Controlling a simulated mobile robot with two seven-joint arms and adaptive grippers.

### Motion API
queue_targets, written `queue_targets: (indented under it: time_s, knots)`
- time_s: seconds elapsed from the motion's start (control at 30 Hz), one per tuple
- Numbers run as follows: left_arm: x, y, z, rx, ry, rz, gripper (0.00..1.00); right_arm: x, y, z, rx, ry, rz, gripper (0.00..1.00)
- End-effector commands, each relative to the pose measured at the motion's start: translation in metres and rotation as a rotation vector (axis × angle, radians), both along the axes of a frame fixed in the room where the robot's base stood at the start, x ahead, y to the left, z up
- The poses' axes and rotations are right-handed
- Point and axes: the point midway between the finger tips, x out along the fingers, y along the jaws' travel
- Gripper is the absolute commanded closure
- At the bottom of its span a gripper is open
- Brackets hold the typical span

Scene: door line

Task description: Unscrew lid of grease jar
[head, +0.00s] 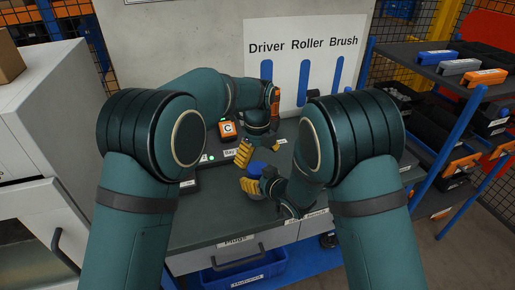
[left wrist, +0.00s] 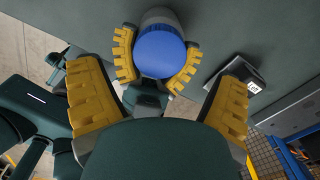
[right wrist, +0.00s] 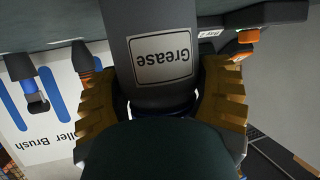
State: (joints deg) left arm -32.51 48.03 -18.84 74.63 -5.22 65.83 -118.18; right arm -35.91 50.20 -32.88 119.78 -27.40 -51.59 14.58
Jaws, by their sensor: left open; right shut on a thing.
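The grease jar is dark grey with a white label reading "Grease" (right wrist: 161,53) and a round blue lid (head: 257,167). The lid's top also shows in the left wrist view (left wrist: 158,52). My right gripper (right wrist: 160,95) is shut on the jar, with a yellow finger on each side. Its fingers also flank the jar in the left wrist view. My left gripper (head: 258,152) is open just above the lid in the head view. Its two fingers stand wide apart in the left wrist view (left wrist: 163,85), with the lid ahead between them and apart from both.
A dark bench top (head: 215,229) lies under the arms. An orange block marked C (head: 227,128) stands behind, left of my left gripper. A white tool board (head: 304,65) rises at the back. Shelves (head: 440,48) with bins stand right; a white cabinet (head: 45,115) stands left.

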Motion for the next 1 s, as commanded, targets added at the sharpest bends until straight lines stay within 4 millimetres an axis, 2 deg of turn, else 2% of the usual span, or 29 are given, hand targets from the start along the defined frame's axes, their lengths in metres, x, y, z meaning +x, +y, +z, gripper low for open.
queue_targets:
  time_s: [0.1,0.3,0.67,0.7,0.77,0.8,0.9,1.0]
  knots:
    - [-0.001,0.000,-0.019,0.002,0.004,-0.001,0.09,0.000,0.000,0.000,0.000,0.000,0.000,1.00]
    - [-0.001,0.000,-0.039,0.001,0.002,-0.001,0.09,0.000,0.000,0.000,0.000,0.000,0.000,1.00]
    - [0.000,0.000,-0.044,0.000,0.000,0.000,0.09,0.000,0.000,0.000,0.000,0.000,0.000,1.00]
    - [0.000,0.000,-0.044,0.000,0.000,0.000,0.14,0.000,0.000,0.000,0.000,0.000,0.000,1.00]
    - [0.000,0.000,-0.044,0.000,0.000,0.000,0.35,0.000,0.000,0.000,0.000,0.000,0.000,1.00]
    - [0.000,0.000,-0.044,0.000,0.000,0.000,0.49,0.000,0.000,0.000,0.000,0.000,0.000,1.00]
    - [0.000,0.000,-0.044,0.000,0.000,0.000,0.83,0.000,0.000,0.000,0.000,0.000,0.000,1.00]
    - [-0.001,0.000,-0.044,-0.001,0.001,0.000,0.84,0.000,0.000,0.000,0.000,0.000,0.000,1.00]
